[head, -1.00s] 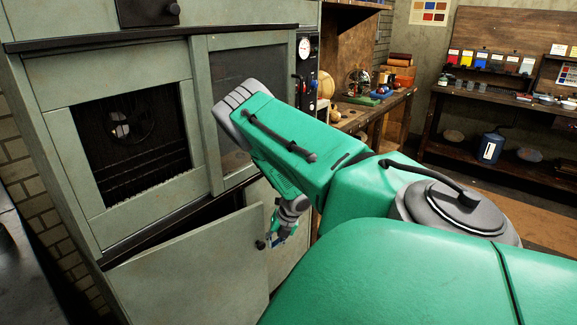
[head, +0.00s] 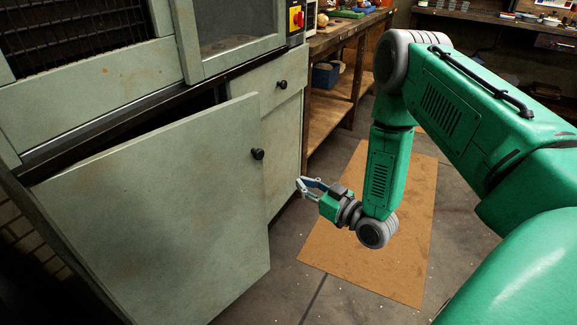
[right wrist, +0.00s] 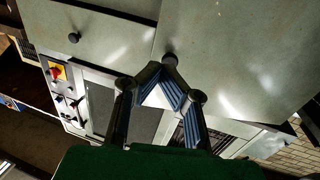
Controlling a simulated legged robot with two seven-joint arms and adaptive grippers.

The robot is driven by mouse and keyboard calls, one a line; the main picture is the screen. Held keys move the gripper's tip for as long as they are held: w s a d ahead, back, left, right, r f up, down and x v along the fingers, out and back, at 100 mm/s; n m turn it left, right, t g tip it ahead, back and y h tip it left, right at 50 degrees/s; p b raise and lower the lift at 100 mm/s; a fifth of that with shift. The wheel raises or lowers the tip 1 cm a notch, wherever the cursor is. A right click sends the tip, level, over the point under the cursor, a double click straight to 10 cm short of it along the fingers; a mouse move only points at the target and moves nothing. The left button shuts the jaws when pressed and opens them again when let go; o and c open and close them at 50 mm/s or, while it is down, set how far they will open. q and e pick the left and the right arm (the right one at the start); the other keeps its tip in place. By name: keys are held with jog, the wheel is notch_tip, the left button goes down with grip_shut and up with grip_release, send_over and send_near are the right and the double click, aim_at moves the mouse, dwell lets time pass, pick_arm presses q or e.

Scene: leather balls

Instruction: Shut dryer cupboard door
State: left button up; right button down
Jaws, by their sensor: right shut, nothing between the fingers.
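The dryer cupboard's lower left door (head: 160,210) is a grey-green panel standing ajar in the head view. A dark gap shows along its top, and its black knob (head: 257,154) is near its free edge. My right gripper (head: 301,186) is shut and empty, to the right of this door and apart from it in the head view. In the right wrist view the shut fingers (right wrist: 163,70) point towards the door panel (right wrist: 235,50), with its knob (right wrist: 168,58) just beyond the tips. My left gripper is not in view.
The neighbouring lower door (head: 280,120) looks closed. A red and yellow switch (head: 296,18) sits above it. A wooden workbench (head: 335,45) stands behind. A brown mat (head: 385,255) lies on the floor under my right arm, and the floor around it is clear.

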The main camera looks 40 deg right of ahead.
jog(key=w+a+b, duration=0.1)
jog(key=w+b, duration=0.2)
jog(key=w, duration=1)
jog(key=shift+w+a+b, duration=0.3)
jog(key=shift+w+b, duration=0.05)
jog(key=shift+b, duration=0.05)
jog(key=shift+a, duration=0.2)
